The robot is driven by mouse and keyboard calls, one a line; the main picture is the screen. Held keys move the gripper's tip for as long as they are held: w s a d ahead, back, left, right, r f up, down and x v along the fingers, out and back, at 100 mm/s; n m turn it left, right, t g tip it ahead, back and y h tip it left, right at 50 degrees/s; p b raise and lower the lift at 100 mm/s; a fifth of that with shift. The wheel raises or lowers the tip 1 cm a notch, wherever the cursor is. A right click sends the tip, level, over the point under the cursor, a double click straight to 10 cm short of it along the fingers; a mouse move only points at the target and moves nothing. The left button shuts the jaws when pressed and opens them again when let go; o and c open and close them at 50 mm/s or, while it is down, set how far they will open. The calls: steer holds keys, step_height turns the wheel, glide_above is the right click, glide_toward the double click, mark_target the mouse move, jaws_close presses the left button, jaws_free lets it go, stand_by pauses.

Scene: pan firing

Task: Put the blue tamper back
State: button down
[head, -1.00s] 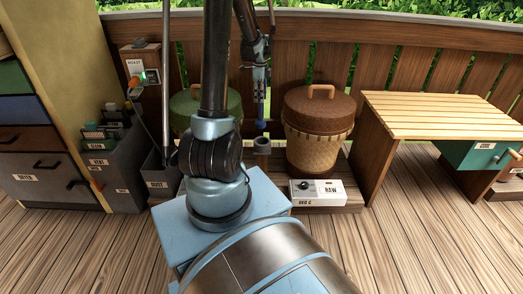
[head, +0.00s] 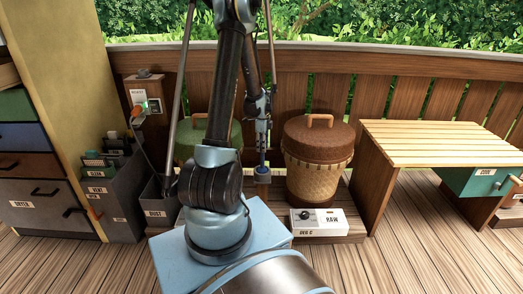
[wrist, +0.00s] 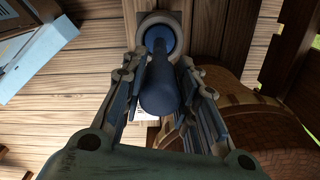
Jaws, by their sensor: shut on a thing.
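The blue tamper has a dark blue handle (wrist: 163,92) and a brighter blue round end (wrist: 160,39) in the wrist view. My gripper (head: 262,140) points down and is shut on the handle, its fingers on either side of it (wrist: 160,105). Below is a small grey round holder (wrist: 176,19), its rim around the blue end in the wrist view. In the head view the tamper's blue end (head: 262,169) is at the holder's top; I cannot tell whether it is seated. The holder's lower part (head: 262,179) shows just beneath.
A wicker basket with a brown lid (head: 315,165) stands close on the right, and a green-lidded one (head: 229,132) behind my arm. A grey DUST bin (head: 157,204) is left, a slatted table (head: 435,142) right.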

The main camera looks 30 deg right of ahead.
steer(key=shift+f, duration=0.95)
steer(key=c, duration=1.2)
jaws_free()
steer(key=shift+c, duration=0.2)
